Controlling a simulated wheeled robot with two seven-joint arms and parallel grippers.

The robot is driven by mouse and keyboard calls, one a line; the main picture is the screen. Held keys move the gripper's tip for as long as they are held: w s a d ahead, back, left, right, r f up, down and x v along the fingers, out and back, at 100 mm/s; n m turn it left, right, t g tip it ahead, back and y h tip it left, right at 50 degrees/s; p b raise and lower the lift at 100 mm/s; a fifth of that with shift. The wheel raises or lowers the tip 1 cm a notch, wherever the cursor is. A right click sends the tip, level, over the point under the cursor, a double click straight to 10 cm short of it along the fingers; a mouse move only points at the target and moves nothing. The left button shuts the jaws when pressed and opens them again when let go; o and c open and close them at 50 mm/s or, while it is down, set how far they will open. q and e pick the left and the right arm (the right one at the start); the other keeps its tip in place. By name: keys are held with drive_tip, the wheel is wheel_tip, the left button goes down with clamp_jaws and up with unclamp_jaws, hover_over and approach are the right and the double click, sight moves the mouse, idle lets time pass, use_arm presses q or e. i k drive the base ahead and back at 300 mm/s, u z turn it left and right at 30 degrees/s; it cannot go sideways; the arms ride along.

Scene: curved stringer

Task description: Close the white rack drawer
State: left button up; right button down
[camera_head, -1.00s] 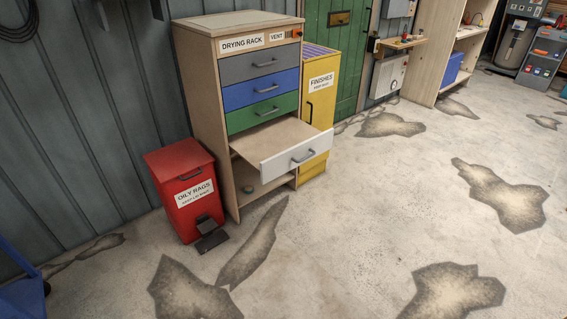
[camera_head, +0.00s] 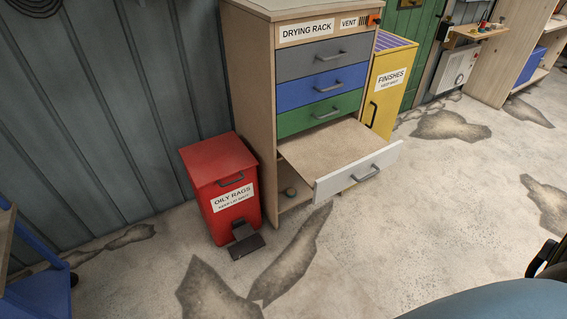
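The white rack drawer (camera_head: 356,172) is the lowest drawer of the wooden drying rack (camera_head: 258,107) and is pulled far out. Its flat wooden inside (camera_head: 325,149) looks empty. A grey bar handle (camera_head: 366,175) is on its white front. The grey, blue and green drawers above it are shut. Neither of my grippers shows in the head view.
A red oily rags bin (camera_head: 219,180) with a black pedal stands left of the rack. A yellow finishes cabinet (camera_head: 391,85) stands to its right. A blue object (camera_head: 42,294) is at the lower left. The cracked concrete floor (camera_head: 400,225) before the drawer is clear.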

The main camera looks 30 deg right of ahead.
sight(331, 157)
drive_tip(key=z, duration=0.4)
drive_tip(key=i, duration=1.25)
drive_tip(key=z, duration=0.85)
